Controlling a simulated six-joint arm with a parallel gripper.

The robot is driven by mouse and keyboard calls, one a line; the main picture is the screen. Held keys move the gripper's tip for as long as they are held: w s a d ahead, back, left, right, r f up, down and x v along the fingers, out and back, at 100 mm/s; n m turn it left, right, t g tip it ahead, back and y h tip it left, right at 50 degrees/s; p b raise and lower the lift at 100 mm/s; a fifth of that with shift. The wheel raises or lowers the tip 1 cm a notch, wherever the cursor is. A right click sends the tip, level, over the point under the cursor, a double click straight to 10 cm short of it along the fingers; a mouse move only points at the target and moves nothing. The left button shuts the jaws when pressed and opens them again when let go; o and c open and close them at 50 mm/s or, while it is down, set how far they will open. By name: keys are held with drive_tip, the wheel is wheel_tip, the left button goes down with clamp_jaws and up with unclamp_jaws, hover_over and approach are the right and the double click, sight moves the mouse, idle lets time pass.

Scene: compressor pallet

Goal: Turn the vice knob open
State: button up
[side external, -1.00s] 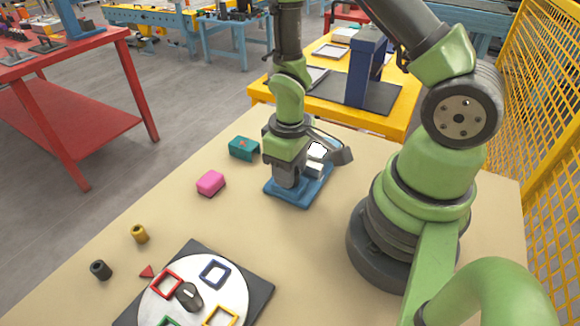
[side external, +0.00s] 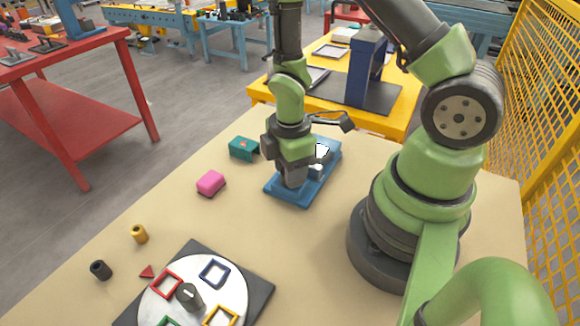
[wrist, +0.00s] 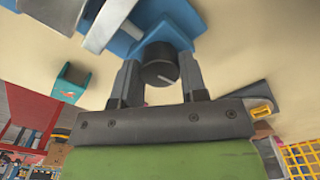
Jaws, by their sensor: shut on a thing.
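The blue vice (side external: 282,195) stands on the beige table in the side view, under and behind my gripper (side external: 291,183). Its light metal jaw block (side external: 318,167) shows to the right of my gripper. In the wrist view, the vice body (wrist: 165,18) is at the top, with pale metal jaws (wrist: 107,24) at its upper left. The dark round knob (wrist: 160,74) with a white mark line sits between my two fingers, one on each side. My gripper is shut on the knob. In the side view the knob is hidden by my gripper.
A teal block (side external: 243,148) and a pink block (side external: 211,183) lie left of the vice. A round white board (side external: 235,291) with coloured frames is at the front. Black (side external: 100,270) and yellow (side external: 139,233) cylinders stand at its left. Table between is clear.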

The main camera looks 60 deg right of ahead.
drive_tip(key=n, duration=0.4)
drive_tip(key=shift+n, duration=0.3)
drive_tip(key=n, duration=0.3)
drive_tip(key=shift+n, duration=0.3)
drive_tip(key=n, duration=0.4)
drive_tip(key=shift+n, duration=1.8)
drive_tip(key=o, duration=0.9)
wheel_tip(320, 180, up, 10)
